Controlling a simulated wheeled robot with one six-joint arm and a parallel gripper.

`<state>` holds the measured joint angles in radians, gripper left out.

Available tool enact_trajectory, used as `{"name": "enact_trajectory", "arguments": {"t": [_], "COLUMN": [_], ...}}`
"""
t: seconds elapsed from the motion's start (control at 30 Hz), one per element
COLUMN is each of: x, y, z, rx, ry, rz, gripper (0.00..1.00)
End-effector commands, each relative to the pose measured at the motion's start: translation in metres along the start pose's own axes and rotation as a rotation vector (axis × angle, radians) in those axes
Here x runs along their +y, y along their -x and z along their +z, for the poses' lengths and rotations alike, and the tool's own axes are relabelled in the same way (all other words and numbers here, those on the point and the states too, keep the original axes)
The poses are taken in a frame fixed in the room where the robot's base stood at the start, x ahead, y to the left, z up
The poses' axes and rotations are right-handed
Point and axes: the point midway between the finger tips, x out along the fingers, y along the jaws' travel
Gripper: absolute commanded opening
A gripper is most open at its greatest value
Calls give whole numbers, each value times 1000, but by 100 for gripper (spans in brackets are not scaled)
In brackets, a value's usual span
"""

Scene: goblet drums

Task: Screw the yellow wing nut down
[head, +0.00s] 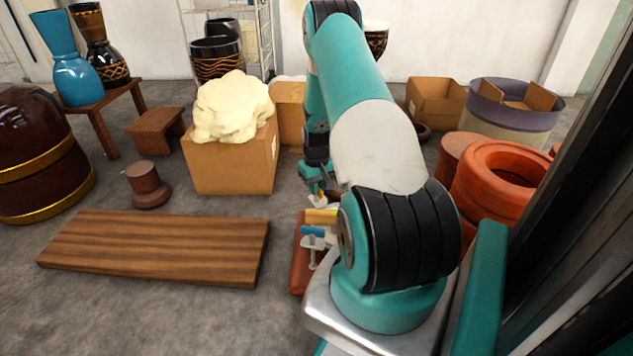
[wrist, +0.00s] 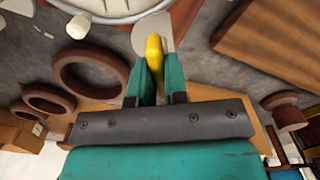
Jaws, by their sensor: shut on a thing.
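The yellow wing nut (wrist: 154,50) stands between the two teal fingertips of my gripper (wrist: 155,72) in the wrist view, with a finger on each side. My gripper is shut on it. A pale grey rounded plate (wrist: 140,38) lies just beyond the nut. The thread under the nut is hidden, so I cannot tell how far down it sits. In the head view my gripper (head: 317,180) is low behind my arm, just above a small patch of yellow, and largely covered.
A reddish-brown block (head: 301,265) carries yellow and blue pieces and a grey clamp beside my base. A wooden board (head: 155,245) lies on the floor to the left. A cardboard box (head: 232,165) with a cream lump stands behind. Orange-red rings (head: 492,185) stand at right.

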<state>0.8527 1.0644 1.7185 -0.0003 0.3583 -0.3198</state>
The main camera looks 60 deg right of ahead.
Motion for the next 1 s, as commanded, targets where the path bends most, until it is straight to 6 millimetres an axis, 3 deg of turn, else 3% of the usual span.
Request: {"name": "enact_trajectory", "arguments": {"t": [0.6,1.0], "x": [0,1], "y": [3,1], "z": [1,1], "rx": [-3,-2], "ry": [-543,-726], "rz": [1,2], "gripper": [0,0]}}
